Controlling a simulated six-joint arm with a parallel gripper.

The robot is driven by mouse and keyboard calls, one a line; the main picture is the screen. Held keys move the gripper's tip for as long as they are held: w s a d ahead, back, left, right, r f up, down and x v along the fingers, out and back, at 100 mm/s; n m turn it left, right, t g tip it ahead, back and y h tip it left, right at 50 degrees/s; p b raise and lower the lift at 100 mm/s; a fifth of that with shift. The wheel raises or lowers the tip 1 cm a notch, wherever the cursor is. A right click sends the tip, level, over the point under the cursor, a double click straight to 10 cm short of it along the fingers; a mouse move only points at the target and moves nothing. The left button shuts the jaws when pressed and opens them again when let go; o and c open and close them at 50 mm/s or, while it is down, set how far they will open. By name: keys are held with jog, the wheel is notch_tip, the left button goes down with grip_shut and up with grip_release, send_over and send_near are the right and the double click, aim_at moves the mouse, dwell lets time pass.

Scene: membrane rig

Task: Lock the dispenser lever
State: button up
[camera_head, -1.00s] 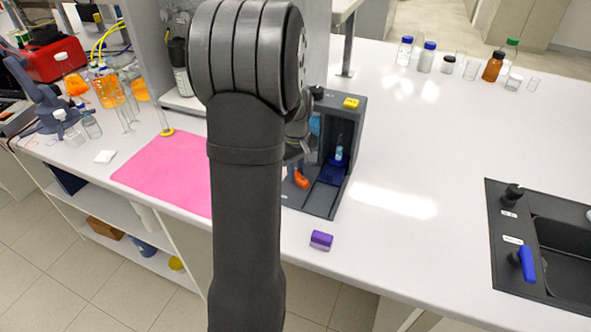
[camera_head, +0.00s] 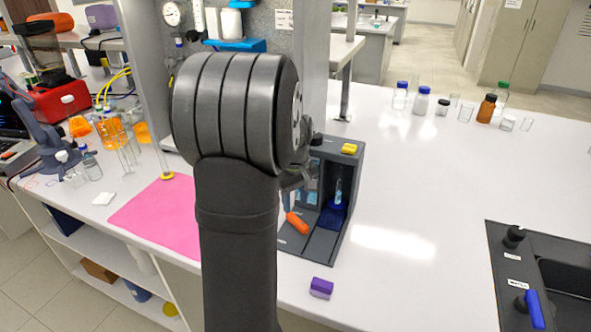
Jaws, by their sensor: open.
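The dispenser (camera_head: 347,175) is a dark grey open-fronted box on the white bench, just right of my arm. An orange lever (camera_head: 297,222) shows low at its left side, slanting down to the right. A small clear vial (camera_head: 338,190) stands inside on a blue holder (camera_head: 331,217). A yellow block (camera_head: 349,149) and a black knob sit on top of the dispenser. My gripper (camera_head: 291,180) is mostly hidden behind my arm; only a grey part shows at the dispenser's left side, above the lever. Its fingertips and any contact with the lever cannot be made out.
A purple block (camera_head: 321,288) lies near the bench's front edge, before the dispenser. A pink mat (camera_head: 160,220) lies left. Several bottles stand at the back right, and a black sink (camera_head: 505,275) is at the right. The bench between dispenser and sink is clear.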

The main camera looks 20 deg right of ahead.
aim_at(295, 218)
notch_tip(295, 218, up, 12)
dwell(0.3)
dwell(0.3)
notch_tip(295, 218, down, 18)
jog(key=shift+r, duration=0.15)
dwell(0.4)
jog(key=shift+r, duration=0.15)
dwell(0.3)
